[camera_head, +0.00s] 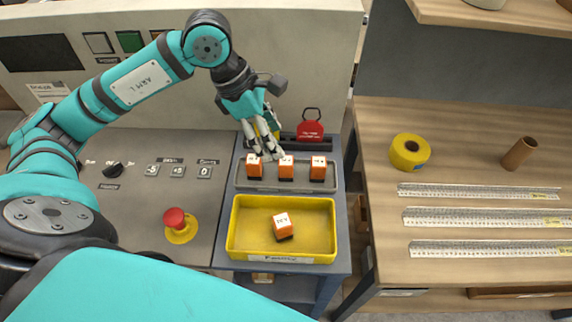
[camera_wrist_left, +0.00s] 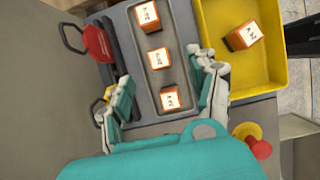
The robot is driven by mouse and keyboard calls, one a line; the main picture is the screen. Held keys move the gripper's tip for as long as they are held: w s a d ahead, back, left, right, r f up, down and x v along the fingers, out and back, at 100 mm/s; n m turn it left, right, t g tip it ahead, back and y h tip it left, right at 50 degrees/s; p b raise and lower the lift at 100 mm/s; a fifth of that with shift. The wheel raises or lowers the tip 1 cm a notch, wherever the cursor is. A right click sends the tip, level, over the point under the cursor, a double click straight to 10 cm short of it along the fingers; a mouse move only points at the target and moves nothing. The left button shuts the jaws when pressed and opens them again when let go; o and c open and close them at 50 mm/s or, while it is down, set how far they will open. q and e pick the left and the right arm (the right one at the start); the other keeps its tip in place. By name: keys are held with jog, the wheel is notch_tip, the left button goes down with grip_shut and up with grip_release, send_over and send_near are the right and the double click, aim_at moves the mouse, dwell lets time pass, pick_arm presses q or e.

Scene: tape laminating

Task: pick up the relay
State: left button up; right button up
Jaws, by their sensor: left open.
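Several orange relays with white labelled tops are in view. Three stand in a row in a grey tray: left (camera_head: 254,166), middle (camera_head: 286,168) and right (camera_head: 318,169). Another relay (camera_head: 282,226) sits tilted in the yellow bin (camera_head: 240,240) marked as faulty. My left gripper (camera_head: 265,152) is open and empty, just behind and above the left end of the row. In the left wrist view, its spread fingers (camera_wrist_left: 163,100) lie on either side of the tray's nearest relay (camera_wrist_left: 170,97), the left one of the row. I cannot tell the exact height gap. My right gripper is not in view.
A red tag-like lockout (camera_head: 311,131) stands behind the tray. A red emergency button (camera_head: 176,219) is on the grey panel at left. The wooden table at right holds a yellow tape roll (camera_head: 410,151), a brown tube (camera_head: 519,153) and several metal strips.

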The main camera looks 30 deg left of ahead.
aim_at(285, 160)
pick_arm(q)
jog(key=x, duration=0.3)
jog(key=shift+f, duration=0.15)
jog(key=shift+w+d+f+p, duration=0.1)
jog(key=shift+d+f+p, duration=0.1)
jog(key=shift+f+p, duration=0.35)
jog(key=p+x, duration=0.1)
jog(key=x, duration=0.2)
jog(key=shift+w+f, duration=0.1)
jog(key=shift+f, duration=0.25)
jog(key=shift+w+f, duration=0.1)
jog(key=shift+f, duration=0.25)
jog(key=shift+c, duration=0.3)
grip_shut()
